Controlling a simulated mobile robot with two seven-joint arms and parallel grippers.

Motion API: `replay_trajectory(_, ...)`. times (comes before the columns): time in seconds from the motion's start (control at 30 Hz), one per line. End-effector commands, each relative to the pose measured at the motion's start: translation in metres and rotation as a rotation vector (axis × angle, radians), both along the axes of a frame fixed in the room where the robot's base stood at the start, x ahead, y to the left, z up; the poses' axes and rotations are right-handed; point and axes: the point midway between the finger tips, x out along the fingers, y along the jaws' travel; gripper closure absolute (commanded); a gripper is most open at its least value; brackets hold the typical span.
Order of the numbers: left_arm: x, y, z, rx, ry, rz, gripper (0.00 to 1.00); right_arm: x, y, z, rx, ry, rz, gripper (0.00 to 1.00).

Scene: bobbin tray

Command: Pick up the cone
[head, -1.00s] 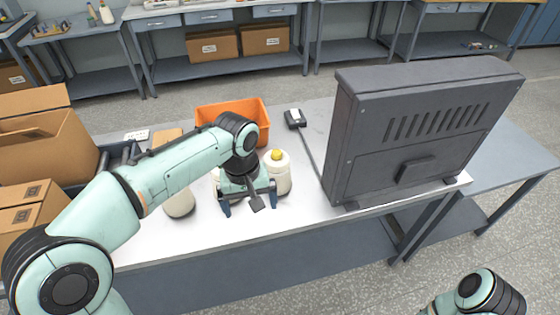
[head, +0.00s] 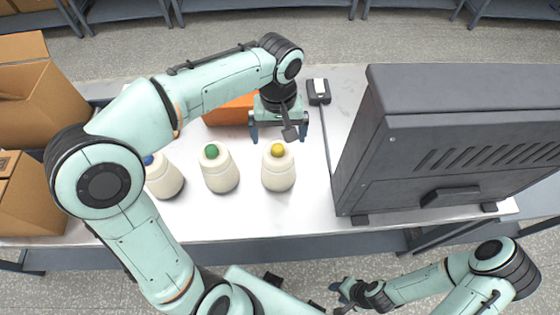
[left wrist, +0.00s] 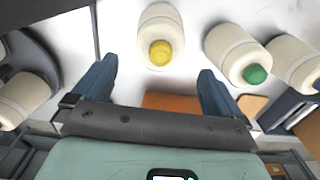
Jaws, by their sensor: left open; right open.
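Three cream cones stand upright in a row on the white table. One has a blue top (head: 165,180), one a green top (head: 220,172) and one a yellow top (head: 278,172). My left gripper (head: 280,135) is open and empty, just behind the yellow-topped cone in the head view. In the left wrist view the yellow-topped cone (left wrist: 160,30) lies ahead of the gap between the spread fingers, apart from them. The green-topped cone (left wrist: 235,55) is right of it there. My right gripper (head: 346,292) is open, low in front of the table.
A large dark grey machine (head: 440,135) stands right of the cones. An orange bin (head: 228,112) is behind them, partly hidden by my arm. A small black device (head: 318,92) with a cable lies behind. Cardboard boxes (head: 40,95) stand at left. The table front is clear.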

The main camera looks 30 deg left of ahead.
Motion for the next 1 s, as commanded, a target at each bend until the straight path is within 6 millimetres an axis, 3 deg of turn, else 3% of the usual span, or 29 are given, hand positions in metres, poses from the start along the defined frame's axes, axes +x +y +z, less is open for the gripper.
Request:
replay_trajectory(0.1, -0.001, 0.001, -0.024, 0.001, 0.005, 0.001, 0.00, -0.004, 0.000, -0.006, -0.001, 0.005, 0.000, 0.57)
replay_trajectory(0.37, 0.000, 0.001, -0.044, 0.001, 0.001, 0.000, 0.00, -0.006, 0.000, -0.008, 0.000, 0.006, 0.000, 0.57)
replay_trajectory(0.7, -0.001, 0.003, -0.089, 0.001, 0.002, 0.000, 0.00, -0.007, 0.000, -0.011, 0.000, 0.008, 0.001, 0.57)
replay_trajectory(0.97, 0.000, 0.003, -0.092, 0.000, -0.001, 0.001, 0.00, -0.007, 0.000, -0.011, 0.000, 0.008, 0.001, 0.57)
replay_trajectory(1.0, 0.000, 0.003, -0.092, 0.000, -0.001, 0.001, 0.06, -0.007, 0.000, -0.011, 0.000, 0.008, 0.001, 0.57)
